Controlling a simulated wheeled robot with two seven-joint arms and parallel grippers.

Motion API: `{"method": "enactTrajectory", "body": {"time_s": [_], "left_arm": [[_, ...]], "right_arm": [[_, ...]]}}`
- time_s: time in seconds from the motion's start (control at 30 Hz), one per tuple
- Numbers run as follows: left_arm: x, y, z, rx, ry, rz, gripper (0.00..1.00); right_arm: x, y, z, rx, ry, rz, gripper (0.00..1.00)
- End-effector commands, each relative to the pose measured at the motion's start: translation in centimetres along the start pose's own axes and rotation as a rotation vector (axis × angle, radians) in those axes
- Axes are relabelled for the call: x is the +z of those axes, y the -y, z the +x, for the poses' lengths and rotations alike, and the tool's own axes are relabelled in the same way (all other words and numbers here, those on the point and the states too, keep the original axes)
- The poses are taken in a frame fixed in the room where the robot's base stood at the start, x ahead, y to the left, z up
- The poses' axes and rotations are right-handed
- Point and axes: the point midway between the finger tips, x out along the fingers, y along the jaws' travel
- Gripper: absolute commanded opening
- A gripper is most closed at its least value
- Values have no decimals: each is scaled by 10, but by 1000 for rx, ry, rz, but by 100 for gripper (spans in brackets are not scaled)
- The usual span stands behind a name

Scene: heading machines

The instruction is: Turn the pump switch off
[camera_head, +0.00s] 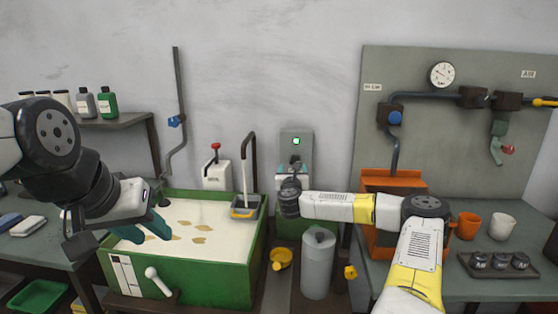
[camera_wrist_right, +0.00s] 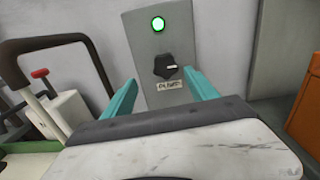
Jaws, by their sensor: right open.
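The pump switch is a black rotary knob (camera_wrist_right: 168,66) on a grey box (camera_wrist_right: 188,40) fixed to the wall; its white mark points right. A green lamp (camera_wrist_right: 158,24) glows above the knob, and a small label sits below it. In the head view the box (camera_head: 297,140) stands behind my right gripper, which hides the knob. My right gripper (camera_wrist_right: 158,92) is open, its teal fingers on either side of the knob in the picture, apart from it. My left gripper (camera_head: 150,228) hangs over the green tank's left side; its finger gap is not clear.
A green tank (camera_head: 205,281) of pale liquid stands left, with a red-handled white box (camera_head: 217,174) behind it. A grey canister (camera_head: 318,265) stands below my right arm. An orange box (camera_head: 392,181) and cups (camera_head: 467,225) are on the right bench.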

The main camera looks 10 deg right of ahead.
Motion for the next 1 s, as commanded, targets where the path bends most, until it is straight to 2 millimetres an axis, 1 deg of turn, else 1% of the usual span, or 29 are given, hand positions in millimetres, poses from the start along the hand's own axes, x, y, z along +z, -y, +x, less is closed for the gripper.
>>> {"method": "enactTrajectory", "body": {"time_s": [0.03,0.07,0.17,0.4,0.6,0.73,0.97,1.0], "left_arm": [[0,0,0,0,0,0,36],[0,0,0,0,0,0,36],[0,0,0,0,0,0,36],[0,0,0,0,0,0,36],[0,0,0,0,0,0,36],[0,0,0,0,0,0,36],[0,0,0,0,0,0,36],[0,0,0,0,0,0,36]], "right_arm": [[-3,7,2,-21,-5,24,67],[-4,9,3,-28,-6,33,67],[-4,12,11,-36,-7,42,67],[-4,12,49,-35,-6,37,67],[-5,12,73,-32,-6,36,67],[-5,12,79,-31,-6,36,67],[-5,12,80,-30,-6,35,67],[-5,12,80,-30,-6,35,63]]}}
